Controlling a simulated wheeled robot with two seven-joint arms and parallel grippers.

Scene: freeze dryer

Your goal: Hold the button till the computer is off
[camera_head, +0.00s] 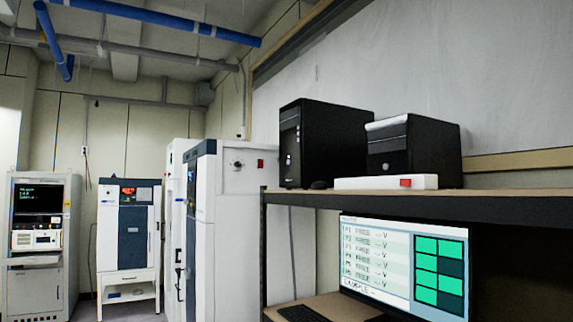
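A black computer tower (318,142) stands upright on the upper shelf at right of centre; its narrow front faces left, with small marks that may be buttons or ports. A smaller black case (415,150) with a silver top strip and a round mark on its front stands beside it on the right. The monitor (403,262) below the shelf is lit, showing rows of text and green blocks. I cannot tell which case drives it. Neither of my grippers is in view.
A white power strip with a red switch (405,183) lies on the shelf (520,199) in front of the cases. A keyboard (304,313) lies on the lower desk. White and blue cabinets (232,210) stand left of the shelf. Open floor shows at lower left.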

